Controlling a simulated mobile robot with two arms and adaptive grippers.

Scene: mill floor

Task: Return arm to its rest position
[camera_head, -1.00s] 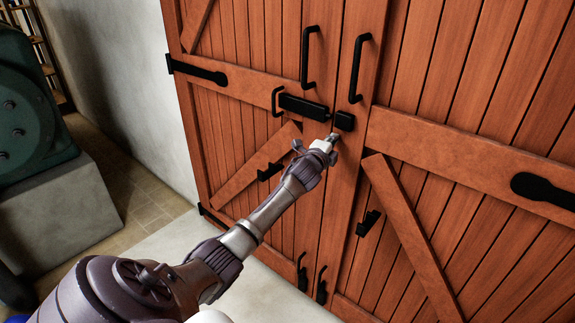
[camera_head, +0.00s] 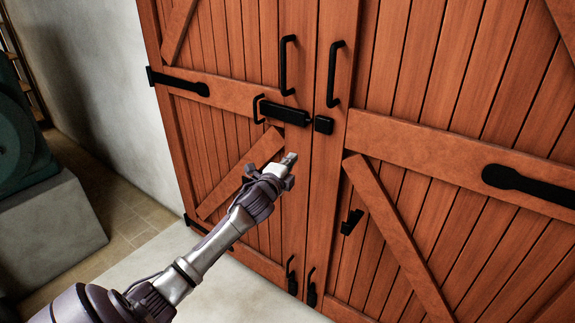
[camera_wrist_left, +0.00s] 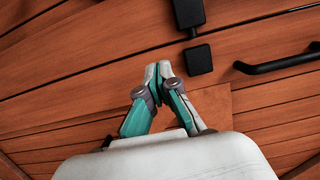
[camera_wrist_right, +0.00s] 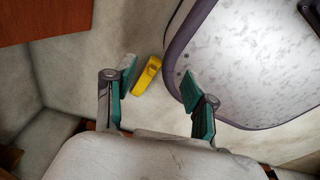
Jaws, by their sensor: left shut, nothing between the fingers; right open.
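My left gripper (camera_head: 290,158) is in front of the wooden double doors, below the black latch (camera_head: 287,112) and its catch block (camera_head: 323,125). In the left wrist view its fingertips (camera_wrist_left: 158,71) are together with nothing between them. The latch and block show there beyond the fingertips, apart from them. A thin dark piece shows between latch and block. My left arm reaches in from the lower left. My right gripper (camera_wrist_right: 160,76) shows only in the right wrist view. Its fingers are spread and empty.
The doors (camera_head: 440,90) stand closed, with two tall black handles (camera_head: 335,74) and a black loop handle (camera_head: 258,108). Green machinery on a stone block (camera_head: 50,225) stands at left. Pale floor lies before the doors. A yellow object (camera_wrist_right: 147,76) shows beyond my right fingers.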

